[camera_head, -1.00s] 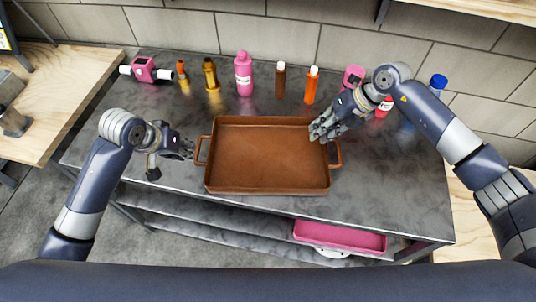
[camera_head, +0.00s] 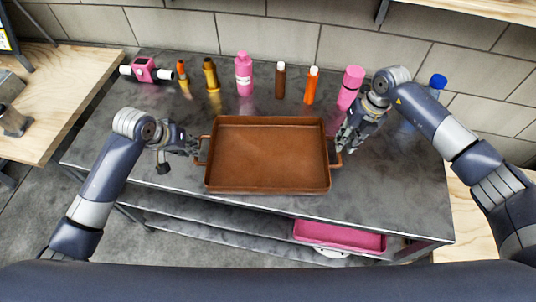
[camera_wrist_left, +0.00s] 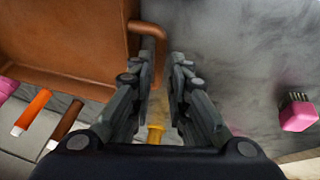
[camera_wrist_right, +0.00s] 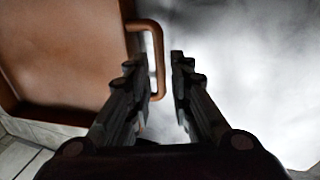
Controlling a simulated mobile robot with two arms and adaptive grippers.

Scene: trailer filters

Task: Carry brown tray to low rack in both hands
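The brown tray (camera_head: 267,181) lies flat and empty on the dark table, with a loop handle on each short side. My left gripper (camera_head: 197,149) is at the left handle (camera_head: 202,160). My right gripper (camera_head: 344,145) is at the right handle (camera_head: 336,161). In the right wrist view the right gripper (camera_wrist_right: 155,62) is open, and the handle (camera_wrist_right: 158,45) reaches between its fingertips. Neither gripper holds the tray.
Several bottles line the table's back, including a pink one (camera_head: 244,76), an orange one (camera_head: 311,86) and another pink one (camera_head: 350,88). A pink tool (camera_head: 146,70) lies back left. Under the table, a low shelf (camera_head: 190,211) bears a pink tray (camera_head: 340,237); its left part looks clear.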

